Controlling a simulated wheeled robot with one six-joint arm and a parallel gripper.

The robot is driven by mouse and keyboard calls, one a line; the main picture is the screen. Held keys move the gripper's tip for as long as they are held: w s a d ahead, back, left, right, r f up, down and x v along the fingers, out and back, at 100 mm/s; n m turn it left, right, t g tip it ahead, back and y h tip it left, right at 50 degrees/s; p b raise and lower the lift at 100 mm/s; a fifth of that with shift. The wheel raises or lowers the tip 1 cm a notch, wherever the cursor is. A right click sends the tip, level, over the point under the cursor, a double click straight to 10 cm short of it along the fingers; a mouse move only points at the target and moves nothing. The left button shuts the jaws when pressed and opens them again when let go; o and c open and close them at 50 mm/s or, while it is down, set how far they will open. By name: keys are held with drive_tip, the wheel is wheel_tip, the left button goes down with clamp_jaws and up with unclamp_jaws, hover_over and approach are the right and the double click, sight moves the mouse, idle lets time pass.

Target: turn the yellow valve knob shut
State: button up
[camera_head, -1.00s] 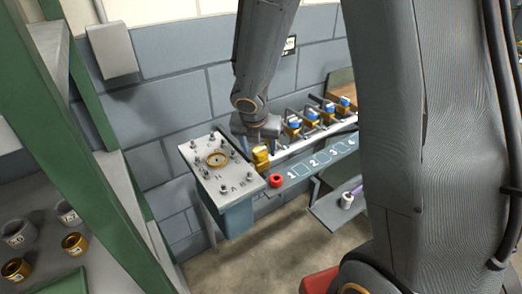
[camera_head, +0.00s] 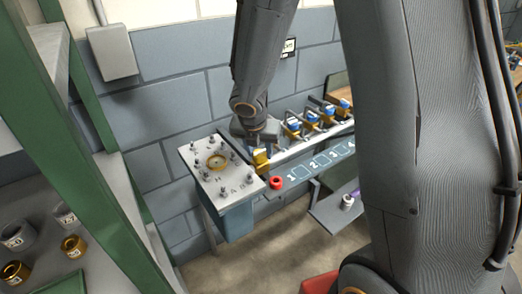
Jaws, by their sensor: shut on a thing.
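The yellow valve knob (camera_head: 260,158) stands beside the right edge of the grey panel box, at the near end of the pale rail. My gripper (camera_head: 257,146) reaches down from above and is shut on the knob. The fingers hide the knob's upper part, and the exact finger contact is too small to make out. A red ring-shaped piece (camera_head: 276,183) sits just below and to the right of the knob, apart from the gripper.
The grey panel box (camera_head: 235,190) carries several upright pegs and a brass ring (camera_head: 217,161), close left of my gripper. Several blue-and-yellow fittings (camera_head: 312,117) line the rail to the right. A green shelf frame (camera_head: 85,140) stands at the left.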

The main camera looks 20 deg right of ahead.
drive_tip(key=m, duration=0.2)
drive_tip(key=m+g+h, duration=0.1)
drive_tip(key=m, duration=0.1)
drive_tip(key=shift+w+a+m+p, duration=0.2)
drive_tip(key=shift+m+p, duration=0.1)
drive_tip(key=shift+p, duration=0.1)
drive_tip(key=m, duration=0.2)
drive_tip(key=m+g+h+p, duration=0.1)
drive_tip(key=m, duration=0.1)
drive_tip(key=shift+w+m+g, duration=0.1)
drive_tip(key=shift+m+g, duration=0.2)
drive_tip(key=m+g, duration=0.1)
drive_tip(key=m, duration=0.3)
drive_tip(key=shift+w+a+g, duration=0.1)
drive_tip(key=shift+w+g, duration=0.1)
drive_tip(key=shift+g, duration=0.2)
drive_tip(key=shift+w+m+g, duration=0.15)
drive_tip(key=shift+m+g, duration=0.55)
drive_tip(key=shift+m, duration=1.3)
drive_tip(key=shift+r, duration=0.1)
drive_tip(key=o, duration=1)
drive_tip(key=shift+o, duration=0.3)
